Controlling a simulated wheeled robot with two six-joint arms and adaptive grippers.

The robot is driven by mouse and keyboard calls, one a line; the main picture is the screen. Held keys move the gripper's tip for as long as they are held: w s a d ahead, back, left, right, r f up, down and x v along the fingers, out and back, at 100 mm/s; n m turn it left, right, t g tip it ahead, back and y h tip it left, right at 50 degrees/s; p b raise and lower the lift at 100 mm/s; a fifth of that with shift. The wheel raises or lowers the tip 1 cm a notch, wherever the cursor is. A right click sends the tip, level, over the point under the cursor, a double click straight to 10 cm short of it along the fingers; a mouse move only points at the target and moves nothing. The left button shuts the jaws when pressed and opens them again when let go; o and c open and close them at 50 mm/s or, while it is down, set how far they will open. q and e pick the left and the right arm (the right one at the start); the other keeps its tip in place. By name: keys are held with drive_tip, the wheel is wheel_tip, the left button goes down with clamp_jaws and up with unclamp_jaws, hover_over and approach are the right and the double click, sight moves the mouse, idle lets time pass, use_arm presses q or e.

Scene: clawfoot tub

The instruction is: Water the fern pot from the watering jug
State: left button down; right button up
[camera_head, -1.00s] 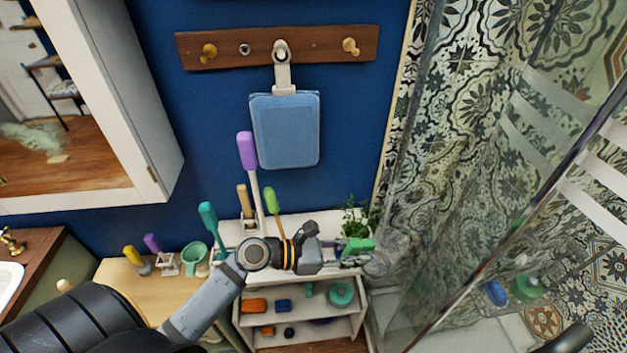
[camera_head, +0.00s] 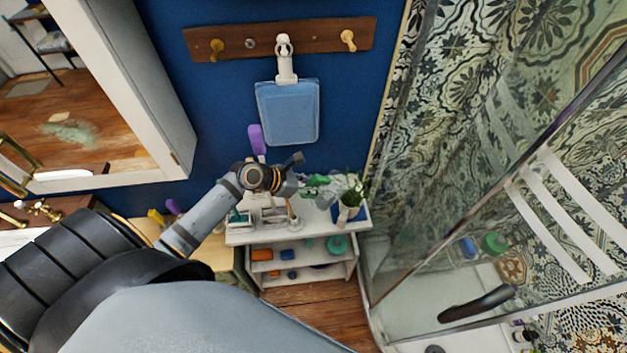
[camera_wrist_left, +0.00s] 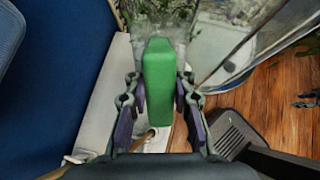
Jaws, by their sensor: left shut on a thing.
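My left gripper (camera_head: 304,180) is shut on the green handle (camera_head: 316,181) of the watering jug. In the left wrist view the handle (camera_wrist_left: 158,85) stands between the two fingers (camera_wrist_left: 160,105). The jug's body (camera_wrist_left: 172,42) looks clear and lies just past the handle; its tilt and any water in it are hard to tell. The fern pot (camera_head: 347,213) is pale, with green leaves (camera_head: 355,190), and stands on the white shelf's top, to the right of the gripper. Fern leaves (camera_wrist_left: 150,10) also show past the jug.
The white shelf (camera_head: 240,238) has small coloured items on its lower levels. A purple-handled brush (camera_head: 256,138) and other items stand behind my left gripper. The glass shower screen (camera_head: 440,210) is close on the right.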

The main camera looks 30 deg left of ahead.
use_arm(q)
wheel_tip(320, 180, down, 2)
drive_tip(key=shift+f+b, duration=0.1)
drive_tip(key=shift+b, duration=0.8)
drive_tip(key=r, duration=0.1)
drive_tip(key=p, duration=0.1)
drive_tip(key=r+p, duration=0.1)
drive_tip(key=shift+w+d+r+g+y, duration=0.3)
drive_tip(key=shift+w+g+y, duration=0.05)
drive_tip(key=shift+g+y, duration=0.05)
drive_tip(key=shift+w+d+r+g+y+p, duration=0.35)
drive_tip(key=shift+r+g+y, duration=0.15)
drive_tip(key=shift+r+g, duration=0.1)
drive_tip(key=shift+f, duration=0.25)
drive_tip(key=shift+s, duration=0.1)
use_arm(e)
drive_tip(key=shift+d+f, duration=0.1)
drive_tip(key=shift+d, duration=0.35)
use_arm(q)
drive_tip(key=shift+a, duration=0.15)
use_arm(e)
drive_tip(key=shift+a, duration=0.1)
